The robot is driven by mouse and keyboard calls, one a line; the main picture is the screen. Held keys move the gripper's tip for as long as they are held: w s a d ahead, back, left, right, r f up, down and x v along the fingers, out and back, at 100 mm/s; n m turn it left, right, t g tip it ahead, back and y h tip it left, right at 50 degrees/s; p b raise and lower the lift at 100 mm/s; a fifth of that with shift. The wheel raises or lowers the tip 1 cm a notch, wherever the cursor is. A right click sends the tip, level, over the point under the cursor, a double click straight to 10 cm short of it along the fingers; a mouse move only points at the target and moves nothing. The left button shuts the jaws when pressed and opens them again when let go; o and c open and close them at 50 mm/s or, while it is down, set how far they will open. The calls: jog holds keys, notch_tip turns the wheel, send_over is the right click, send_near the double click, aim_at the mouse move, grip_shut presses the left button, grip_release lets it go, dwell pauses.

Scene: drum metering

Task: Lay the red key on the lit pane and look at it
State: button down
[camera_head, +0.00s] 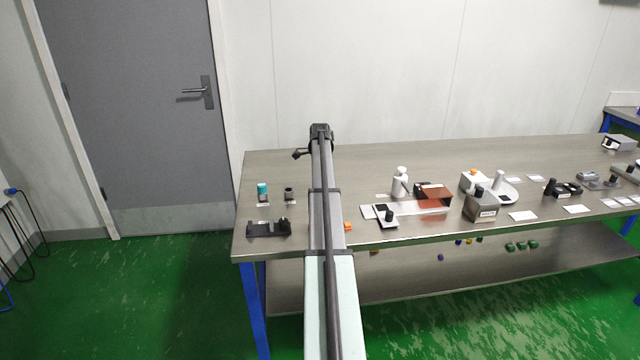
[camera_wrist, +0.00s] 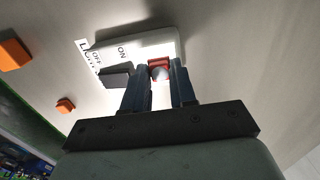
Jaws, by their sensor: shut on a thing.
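In the wrist view my gripper (camera_wrist: 162,78) has its two dark fingers closed on a small red piece with a pale round part, which looks like the red key (camera_wrist: 158,63). Its full shape is hidden by the fingers. Right behind it is a white plate (camera_wrist: 172,47) printed LIGHT, OFF and ON, with a black block (camera_wrist: 117,75) on it. I cannot tell whether the red piece touches the plate. The surface around the fingertips is bright, but I cannot make out the lit pane for sure. In the head view my arm hides the fingers.
A black holder (camera_head: 268,229) and a teal-capped bottle (camera_head: 262,192) stand left. A white bottle (camera_head: 400,182) and a brown-red box (camera_head: 433,195) stand right.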

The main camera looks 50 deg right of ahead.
jog(key=shift+f, duration=0.15)
jog(key=c, duration=1.2)
grip_release()
notch_tip(320, 180, up, 12)
jog(key=shift+r, duration=0.2)
